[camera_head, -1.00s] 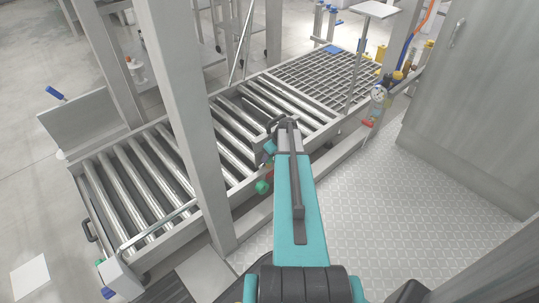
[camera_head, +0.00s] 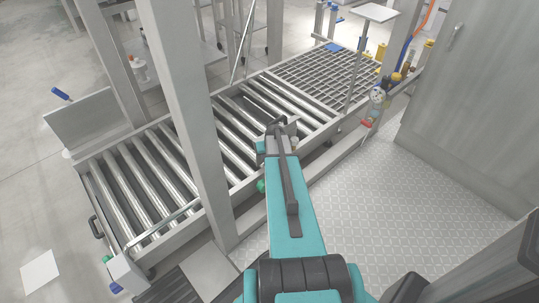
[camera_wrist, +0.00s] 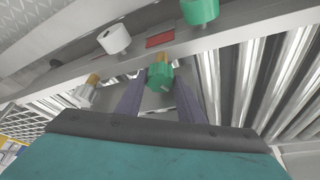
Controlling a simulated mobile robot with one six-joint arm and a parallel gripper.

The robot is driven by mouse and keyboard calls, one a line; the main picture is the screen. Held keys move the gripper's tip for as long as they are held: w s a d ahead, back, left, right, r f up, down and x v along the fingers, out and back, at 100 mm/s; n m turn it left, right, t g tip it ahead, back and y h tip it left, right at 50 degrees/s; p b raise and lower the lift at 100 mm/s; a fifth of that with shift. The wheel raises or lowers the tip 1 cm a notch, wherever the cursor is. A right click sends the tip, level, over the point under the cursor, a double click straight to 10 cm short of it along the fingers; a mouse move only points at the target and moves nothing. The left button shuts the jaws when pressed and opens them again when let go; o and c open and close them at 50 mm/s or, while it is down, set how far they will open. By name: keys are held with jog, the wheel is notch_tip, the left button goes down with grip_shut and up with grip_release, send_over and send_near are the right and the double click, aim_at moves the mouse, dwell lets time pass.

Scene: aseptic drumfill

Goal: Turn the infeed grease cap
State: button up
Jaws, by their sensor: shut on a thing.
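In the wrist view a green ribbed cap (camera_wrist: 159,76) with a brass-coloured stem sits between the two fingers of my gripper (camera_wrist: 160,98). The fingers are closed on its sides. The cap is by the grey conveyor rail; whether it is still seated on a fitting is hard to tell. In the head view my own arm covers the fingertips and this cap.
A second green part (camera_wrist: 200,10), a white round cap (camera_wrist: 115,38) and a red label (camera_wrist: 159,40) are on the rail close by. Steel rollers (camera_wrist: 290,85) lie to the right. In the head view a grey post (camera_head: 190,120) stands left of my arm; tread-plate floor (camera_head: 370,220) is clear at right.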

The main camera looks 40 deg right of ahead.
dwell(0.4)
jog(key=o, duration=1)
jog(key=shift+o, duration=0.2)
jog(key=shift+a, duration=0.1)
jog(key=shift+f+n+y+b, duration=0.1)
jog(key=shift+n+y+b, duration=0.2)
jog(key=shift+n+b, duration=0.35)
jog(key=shift+d+n+t+y+b, duration=0.15)
jog(key=shift+n+y+b, duration=0.05)
jog(key=shift+n+b, duration=0.4)
jog(key=shift+d+n+t+y+b, duration=0.1)
jog(key=shift+n+t+y+b, duration=0.2)
jog(key=shift+n, duration=0.35)
jog(key=shift+d+n+y+b, duration=0.1)
jog(key=shift+n+y+b, duration=0.35)
jog(key=shift+n+b, duration=0.65)
jog(key=shift+d+n+y+b, duration=0.1)
jog(key=shift+n+y+b, duration=0.5)
jog(key=shift+n, duration=0.8)
jog(key=a+p+v, duration=0.1)
jog(key=p+v, duration=0.3)
jog(key=v, duration=1)
jog(key=shift+d, duration=0.25)
jog(key=shift+w, duration=0.1)
